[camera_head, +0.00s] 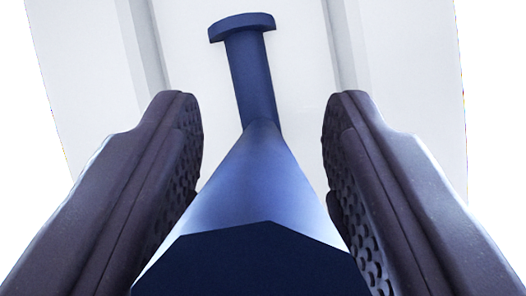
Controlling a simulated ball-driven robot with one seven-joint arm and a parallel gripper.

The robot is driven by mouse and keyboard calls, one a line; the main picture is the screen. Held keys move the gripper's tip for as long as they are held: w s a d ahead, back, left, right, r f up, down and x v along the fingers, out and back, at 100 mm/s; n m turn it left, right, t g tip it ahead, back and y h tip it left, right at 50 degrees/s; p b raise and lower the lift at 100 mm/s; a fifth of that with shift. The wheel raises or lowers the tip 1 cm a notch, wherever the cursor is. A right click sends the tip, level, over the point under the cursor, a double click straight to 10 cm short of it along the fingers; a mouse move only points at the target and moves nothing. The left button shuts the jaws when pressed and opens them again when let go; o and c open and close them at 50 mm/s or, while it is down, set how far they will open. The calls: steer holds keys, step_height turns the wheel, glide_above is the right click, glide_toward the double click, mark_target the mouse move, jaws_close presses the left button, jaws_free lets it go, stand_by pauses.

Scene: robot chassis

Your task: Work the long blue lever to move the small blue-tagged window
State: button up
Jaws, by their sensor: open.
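The long blue lever (260,185) runs from the bottom middle of the head view up to a thinner blue stem and a flat blue end piece (242,25). Its near end is a dark, faceted face at the bottom of the picture. My gripper (262,125) is open, with one dark textured finger on each side of the lever. A gap shows between the lever and each fingertip; lower down, the picture does not show whether the fingers touch it. I cannot make out a blue-tagged window.
A pale panel (400,60) lies behind the lever, with a vertical groove or ridge on each side of it. The panel's left and right edges show against a plain white background. No other loose objects are in view.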

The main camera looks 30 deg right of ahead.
steer(key=b+v, duration=0.2)
steer(key=v, duration=0.5)
steer(key=shift+s+a+f, duration=0.15)
steer(key=shift+s+f, duration=0.05)
steer(key=w+a+f+n+y+b, duration=0.1)
steer(key=a+f+n+y+b, duration=0.25)
steer(key=a, duration=0.35)
steer(key=w+a+f+n+y+b, duration=0.1)
steer(key=a+f+n+y+b, duration=0.1)
steer(key=a+f+y+b, duration=0.45)
steer(key=s+a+f+n+g+y+b, duration=0.1)
steer(key=s+a+f+n+y+b, duration=0.1)
steer(key=a, duration=0.5)
steer(key=s+a+f+n+g+y+b, duration=0.2)
steer(key=s+a+f, duration=0.2)
steer(key=a, duration=0.4)
steer(key=shift+s+a+f+n+y, duration=0.25)
steer(key=shift+s+f+n+y, duration=0.1)
steer(key=shift+s, duration=0.1)
